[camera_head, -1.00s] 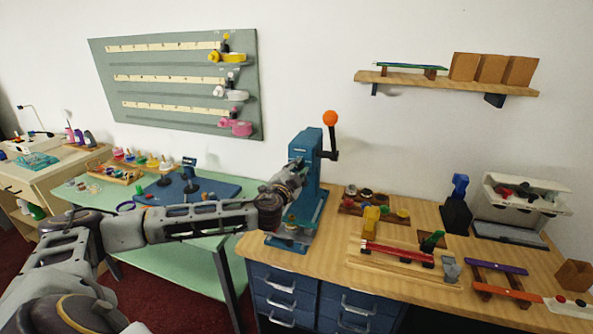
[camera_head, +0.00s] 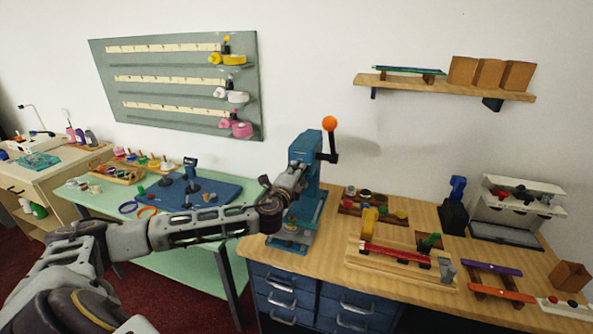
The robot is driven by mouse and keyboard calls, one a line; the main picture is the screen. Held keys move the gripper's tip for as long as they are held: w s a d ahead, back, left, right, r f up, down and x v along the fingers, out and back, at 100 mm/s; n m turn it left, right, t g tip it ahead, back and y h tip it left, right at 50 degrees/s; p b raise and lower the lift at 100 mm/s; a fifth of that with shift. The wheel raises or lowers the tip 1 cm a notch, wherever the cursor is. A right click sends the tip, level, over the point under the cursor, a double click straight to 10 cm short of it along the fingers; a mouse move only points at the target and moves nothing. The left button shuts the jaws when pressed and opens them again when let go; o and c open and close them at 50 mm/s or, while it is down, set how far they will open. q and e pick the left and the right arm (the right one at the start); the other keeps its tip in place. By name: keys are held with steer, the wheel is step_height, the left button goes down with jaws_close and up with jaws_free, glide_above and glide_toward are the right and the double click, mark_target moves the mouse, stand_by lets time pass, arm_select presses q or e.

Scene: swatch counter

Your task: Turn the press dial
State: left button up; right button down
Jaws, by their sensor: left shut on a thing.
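The blue press (camera_head: 306,172) stands upright at the left end of the wooden counter, with a lever and orange ball knob (camera_head: 330,123) at its upper right. My left arm reaches in from the left. My left gripper (camera_head: 294,181) is at the front of the press, below its head, shut on a part there. The gripper hides that part, so I cannot make out the dial itself. The press base (camera_head: 288,245) shows below the wrist. My right gripper does not show.
The wooden counter (camera_head: 340,231) holds trays, a red-railed jig (camera_head: 396,253) and a white dispenser (camera_head: 516,209) to the right. A green table (camera_head: 185,262) lies under my arm. A shelf (camera_head: 445,91) and a grey board (camera_head: 180,119) are on the wall.

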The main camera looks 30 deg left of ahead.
arm_select(q)
steer(key=m+p, duration=0.1)
steer(key=m, duration=0.2)
steer(key=shift+p, duration=0.35)
jaws_close()
steer(key=m+p, duration=0.3)
steer(key=m, duration=0.3)
steer(key=m+p, duration=0.3)
steer(key=m, duration=0.4)
steer(key=m+p, duration=0.4)
steer(key=m, duration=0.2)
steer(key=shift+s+f, duration=0.1)
steer(key=shift+f, duration=0.2)
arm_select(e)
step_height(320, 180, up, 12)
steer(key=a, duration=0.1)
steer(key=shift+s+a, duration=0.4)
arm_select(q)
steer(key=shift+m, duration=0.4)
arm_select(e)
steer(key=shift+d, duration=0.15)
